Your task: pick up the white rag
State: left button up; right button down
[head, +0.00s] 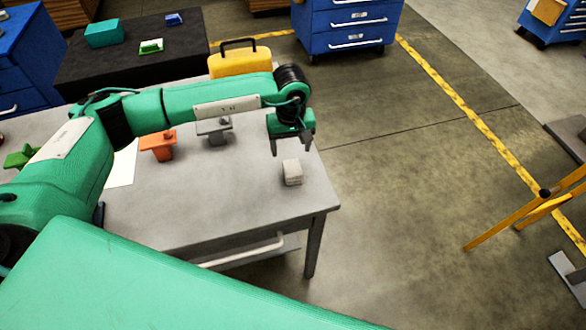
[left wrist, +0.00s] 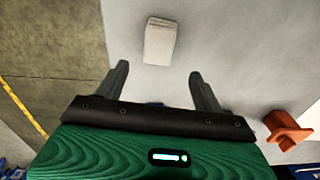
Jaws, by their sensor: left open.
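The white rag (head: 292,172) is a small folded block lying on the grey table (head: 230,200) near its right edge. In the left wrist view the rag (left wrist: 160,41) lies beyond the fingertips, roughly in line with the gap between them. My left gripper (head: 291,148) is above the table just behind the rag, fingers pointing down. In the left wrist view the left gripper (left wrist: 158,75) is open, with nothing between its fingers. The rag is apart from the fingers. My right gripper does not show.
An orange part (head: 158,145) and a grey part (head: 214,129) stand on the table left of the rag. A yellow case (head: 240,62) is behind my arm. A black-topped table (head: 130,55) with boxes is at the back left. The table's front right is clear.

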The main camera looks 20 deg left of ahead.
aim_at(293, 168)
pick_arm(q)
notch_tip(293, 168, down, 3)
jog(key=shift+f, duration=0.2)
jog(key=shift+s+d+f+p, duration=0.2)
jog(key=shift+f+p, duration=0.3)
jog(key=shift+p, duration=0.15)
jog(key=f, duration=0.1)
jog(key=f+p, duration=0.1)
jog(key=f, duration=0.1)
jog(key=shift+s+d+f+p, duration=0.2)
jog(key=shift+f+p, duration=0.05)
jog(key=shift+p, duration=0.05)
jog(key=shift+f, duration=0.55)
jog(key=c, duration=1.1)
